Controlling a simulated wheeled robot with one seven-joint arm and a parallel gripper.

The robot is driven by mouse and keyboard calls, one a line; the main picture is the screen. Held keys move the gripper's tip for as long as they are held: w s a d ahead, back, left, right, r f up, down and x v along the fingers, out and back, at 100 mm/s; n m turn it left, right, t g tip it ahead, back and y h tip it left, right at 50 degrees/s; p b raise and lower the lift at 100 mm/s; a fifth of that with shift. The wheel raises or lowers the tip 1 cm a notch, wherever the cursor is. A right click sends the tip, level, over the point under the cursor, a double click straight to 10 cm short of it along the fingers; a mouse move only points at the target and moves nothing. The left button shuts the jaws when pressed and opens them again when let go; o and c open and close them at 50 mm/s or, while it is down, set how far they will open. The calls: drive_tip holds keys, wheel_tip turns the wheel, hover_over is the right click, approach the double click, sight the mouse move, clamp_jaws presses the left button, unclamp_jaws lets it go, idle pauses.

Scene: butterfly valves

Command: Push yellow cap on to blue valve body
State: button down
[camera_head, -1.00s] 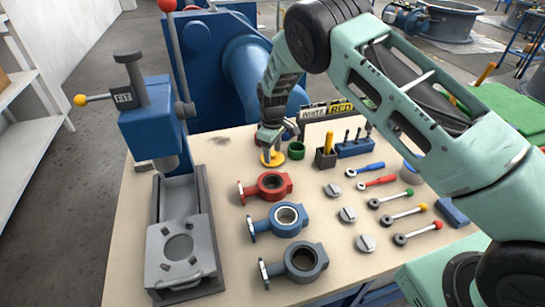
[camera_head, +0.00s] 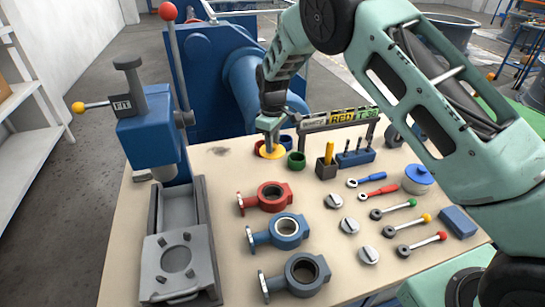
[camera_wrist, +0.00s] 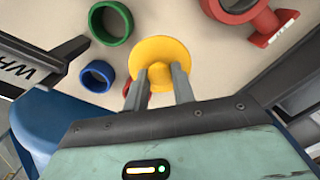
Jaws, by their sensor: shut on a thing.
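The yellow cap (camera_head: 270,151) is a round disc with a raised middle. My gripper (camera_head: 268,132) is shut on it near the back of the table, and in the wrist view the two fingers pinch the knob of the yellow cap (camera_wrist: 160,62). I cannot tell whether the cap touches the table. The blue valve body (camera_head: 285,231) lies on the table with its round opening up and no cap on it. It sits between the red valve body (camera_head: 264,198) above and the dark grey valve body (camera_head: 302,274) below.
A green ring (camera_head: 296,160) stands just right of the cap, with a blue ring (camera_wrist: 97,77) close by. A blue press (camera_head: 150,130) stands at the left. A sign rack (camera_head: 340,118) is behind. Several handles and grey discs lie at the right.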

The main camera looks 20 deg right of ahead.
wheel_tip(320, 180, up, 3)
drive_tip(key=shift+r, duration=0.15)
drive_tip(key=shift+r+p, duration=1.15)
drive_tip(key=shift+r, duration=0.15)
drive_tip(key=shift+f, duration=0.1)
